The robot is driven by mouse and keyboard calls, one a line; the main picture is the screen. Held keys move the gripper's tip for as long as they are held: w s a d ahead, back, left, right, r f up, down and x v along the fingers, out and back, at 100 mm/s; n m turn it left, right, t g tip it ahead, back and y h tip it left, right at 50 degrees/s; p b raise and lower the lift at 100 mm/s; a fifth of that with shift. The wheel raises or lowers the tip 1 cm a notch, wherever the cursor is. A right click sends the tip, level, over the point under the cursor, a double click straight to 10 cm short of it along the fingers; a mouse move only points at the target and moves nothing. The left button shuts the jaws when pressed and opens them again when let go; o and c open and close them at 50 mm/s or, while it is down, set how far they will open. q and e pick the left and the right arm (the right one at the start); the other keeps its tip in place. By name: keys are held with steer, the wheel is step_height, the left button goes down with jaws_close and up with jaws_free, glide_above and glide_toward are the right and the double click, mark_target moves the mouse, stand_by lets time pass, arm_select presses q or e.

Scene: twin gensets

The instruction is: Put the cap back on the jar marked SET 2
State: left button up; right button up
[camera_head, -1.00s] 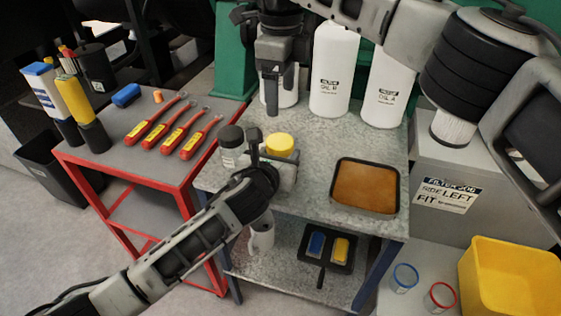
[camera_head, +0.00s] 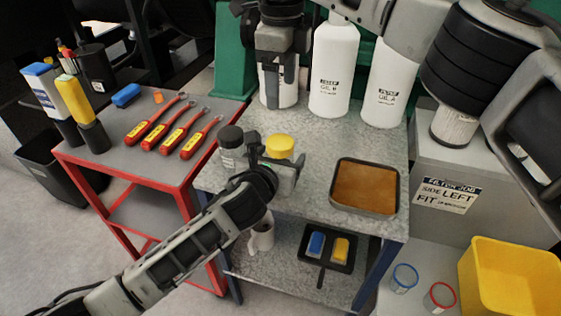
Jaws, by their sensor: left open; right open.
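Two small jars stand near the left edge of the grey bench: one with a dark grey cap (camera_head: 231,136) and one with a yellow cap (camera_head: 279,146). I cannot read SET 2 on either. My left gripper (camera_head: 273,167) is open, in front of the yellow-capped jar and hiding most of its body; I cannot tell whether the fingers touch it. My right gripper (camera_head: 276,88) is open and empty, pointing down at the back of the bench, in front of a white bottle it partly hides. A small orange piece (camera_head: 158,96) lies on the red cart.
White oil bottles (camera_head: 334,75) stand along the bench's back. A tray with an orange-brown surface (camera_head: 364,187) sits at right. Red-handled tools (camera_head: 160,123) lie on the cart (camera_head: 110,155). A yellow bin (camera_head: 512,275) stands lower right. The bench's middle is clear.

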arm_select(q)
steer(key=p+v, duration=0.1)
steer(key=v, duration=1.4)
